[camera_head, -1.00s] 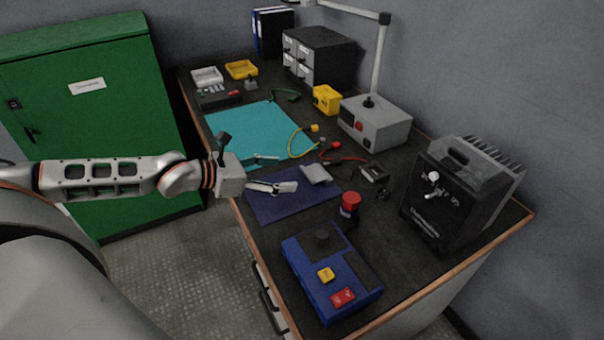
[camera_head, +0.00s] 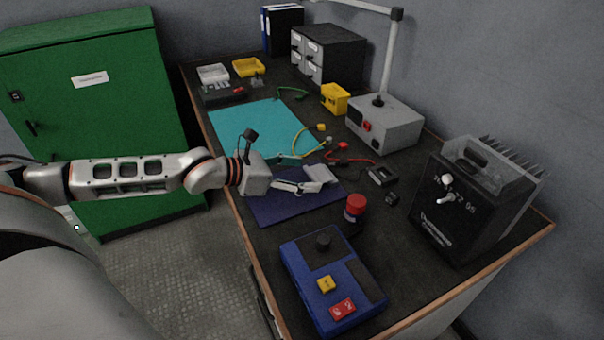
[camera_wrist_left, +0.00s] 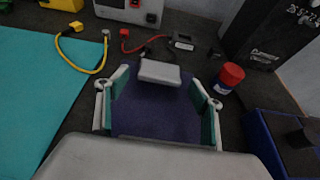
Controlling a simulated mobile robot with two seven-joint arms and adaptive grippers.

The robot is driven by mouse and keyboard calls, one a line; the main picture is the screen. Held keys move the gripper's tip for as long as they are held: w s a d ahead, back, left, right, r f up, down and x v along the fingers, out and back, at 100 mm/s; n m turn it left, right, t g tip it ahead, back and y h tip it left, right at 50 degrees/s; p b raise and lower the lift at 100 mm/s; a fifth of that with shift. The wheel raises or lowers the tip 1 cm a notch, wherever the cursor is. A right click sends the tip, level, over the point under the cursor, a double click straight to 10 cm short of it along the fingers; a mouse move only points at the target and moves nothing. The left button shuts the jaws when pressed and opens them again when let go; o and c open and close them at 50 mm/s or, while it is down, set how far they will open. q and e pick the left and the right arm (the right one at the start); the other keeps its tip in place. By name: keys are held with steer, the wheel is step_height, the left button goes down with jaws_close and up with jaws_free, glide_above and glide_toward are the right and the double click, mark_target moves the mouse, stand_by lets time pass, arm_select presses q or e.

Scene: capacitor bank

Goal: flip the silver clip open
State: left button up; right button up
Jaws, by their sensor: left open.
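A light grey, silvery piece, apparently the silver clip (camera_wrist_left: 160,72), lies at the far edge of the purple mat (camera_wrist_left: 155,115). In the head view the clip (camera_head: 320,171) is partly behind my left gripper's fingers. My left gripper (camera_head: 313,182) reaches in from the left, low over the mat. In the left wrist view the left gripper (camera_wrist_left: 160,86) is open and empty, with one finger on each side of the mat and the clip ahead between the fingertips. I cannot tell whether they touch it. My right gripper is not in view.
A red-capped container (camera_head: 354,206) stands right of the mat, and a blue box (camera_head: 305,270) with buttons is in front. A black finned unit (camera_head: 455,210) stands at the right. Yellow (camera_head: 297,142) and red (camera_head: 355,158) cables lie behind. A teal mat (camera_head: 245,125) lies farther back.

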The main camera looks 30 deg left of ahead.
arm_select(q)
steer(key=shift+c, duration=0.4)
steer(key=c, duration=1)
steer(key=shift+c, duration=0.2)
